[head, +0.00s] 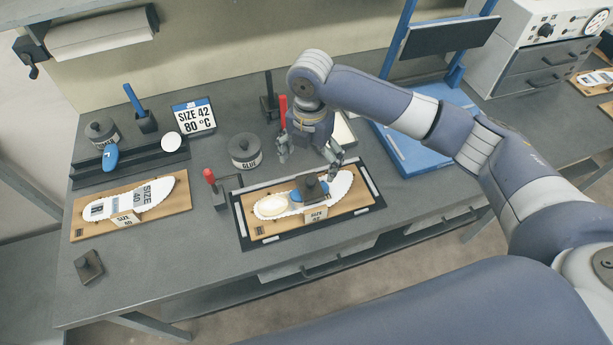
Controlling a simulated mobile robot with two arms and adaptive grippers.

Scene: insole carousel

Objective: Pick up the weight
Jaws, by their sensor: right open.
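A dark weight with a knob on top (312,188) sits on the white insole (340,186) on the wooden board (250,222) marked SIZE 42, at the middle of the bench. Another dark block with a knob (88,267), similar in look, lies at the bench's front left corner. My right gripper (309,158) points down with its fingers spread, just behind and above the weight on the insole. It is open and empty. Whether a finger touches the weight cannot be told. My left gripper is not in view.
A second insole board (130,208) lies at left. A blue press frame (410,135) stands at right. The bench front between the boards is clear.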

